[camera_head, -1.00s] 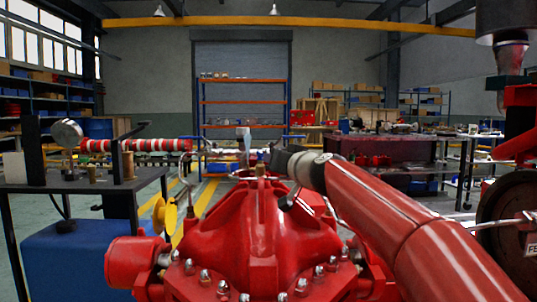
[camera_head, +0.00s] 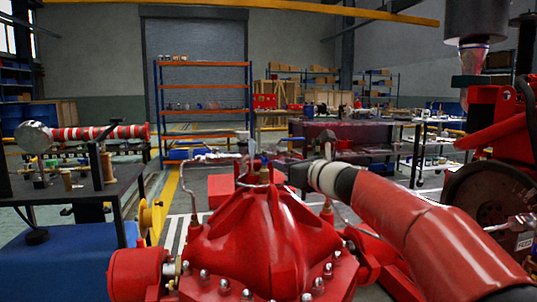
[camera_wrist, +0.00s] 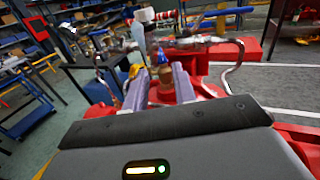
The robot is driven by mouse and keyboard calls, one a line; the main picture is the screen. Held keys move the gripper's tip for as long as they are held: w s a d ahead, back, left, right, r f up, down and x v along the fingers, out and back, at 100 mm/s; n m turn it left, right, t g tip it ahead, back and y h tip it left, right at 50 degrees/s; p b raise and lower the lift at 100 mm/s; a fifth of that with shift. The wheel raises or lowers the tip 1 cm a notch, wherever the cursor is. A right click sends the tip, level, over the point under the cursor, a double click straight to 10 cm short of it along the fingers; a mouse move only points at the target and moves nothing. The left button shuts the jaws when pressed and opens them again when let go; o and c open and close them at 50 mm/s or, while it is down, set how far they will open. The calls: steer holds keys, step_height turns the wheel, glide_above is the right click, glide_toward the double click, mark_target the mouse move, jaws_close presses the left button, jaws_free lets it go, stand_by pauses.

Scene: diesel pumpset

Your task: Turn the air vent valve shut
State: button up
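The air vent valve (camera_head: 264,175) stands on top of the red pump casing (camera_head: 268,235) in the head view. It has a brass body and a small blue handle (camera_head: 264,160). In the wrist view the valve (camera_wrist: 165,76) shows upright between the two grey fingers of my gripper (camera_wrist: 160,72). The fingers are apart, one to each side of the valve, and I see no clear grip on it. In the head view my arm comes in from the lower right, and its dark end is close to the right of the valve. Contact cannot be told.
Thin curved pipes (camera_head: 190,195) rise beside the valve. A yellow wheel (camera_head: 150,218) is left of the casing. Engine parts (camera_head: 490,200) stand at right. Open floor lies behind.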

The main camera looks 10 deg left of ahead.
mark_target(268, 159)
steer(key=p+x, duration=0.2)
steer(key=x, duration=0.5)
steer(key=shift+w+a, duration=0.25)
steer(key=shift+a, duration=0.05)
jaws_close()
